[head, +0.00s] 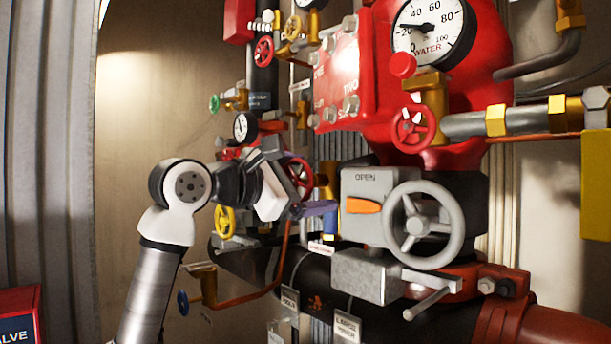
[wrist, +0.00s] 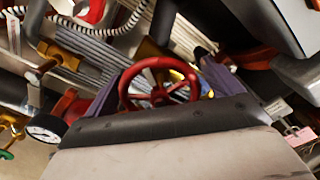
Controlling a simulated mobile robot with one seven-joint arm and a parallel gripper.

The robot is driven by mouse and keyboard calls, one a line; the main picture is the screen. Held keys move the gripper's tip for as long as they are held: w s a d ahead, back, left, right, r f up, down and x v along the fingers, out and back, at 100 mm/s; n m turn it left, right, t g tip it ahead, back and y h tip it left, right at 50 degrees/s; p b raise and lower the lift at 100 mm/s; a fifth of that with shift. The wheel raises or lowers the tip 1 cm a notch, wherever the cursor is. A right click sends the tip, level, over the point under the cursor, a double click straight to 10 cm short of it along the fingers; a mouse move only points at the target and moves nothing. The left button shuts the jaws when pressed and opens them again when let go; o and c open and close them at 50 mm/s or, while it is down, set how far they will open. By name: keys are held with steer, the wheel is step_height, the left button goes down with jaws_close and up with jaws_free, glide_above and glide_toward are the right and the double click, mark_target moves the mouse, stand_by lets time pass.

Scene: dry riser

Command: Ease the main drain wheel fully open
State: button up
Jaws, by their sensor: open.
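A red handwheel (head: 299,176) is beside my gripper, left of the large grey wheel. I cannot read a label that names it the main drain wheel. In the wrist view the red wheel (wrist: 159,92) shows between the two purple-grey fingers. My gripper (head: 312,203) is open, with one finger on each side of the wheel (wrist: 165,80). I cannot tell whether the fingers touch the rim. The gripper body hides the wheel's lower part in the wrist view, and the head view hides one finger.
A grey handwheel (head: 418,226) on a box marked OPEN stands close to the right. A yellow wheel (head: 225,220) and a blue wheel (head: 183,302) are lower left. A black pipe (head: 260,268) runs below.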

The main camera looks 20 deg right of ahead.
steer(key=shift+c, duration=0.3)
steer(key=c, duration=0.9)
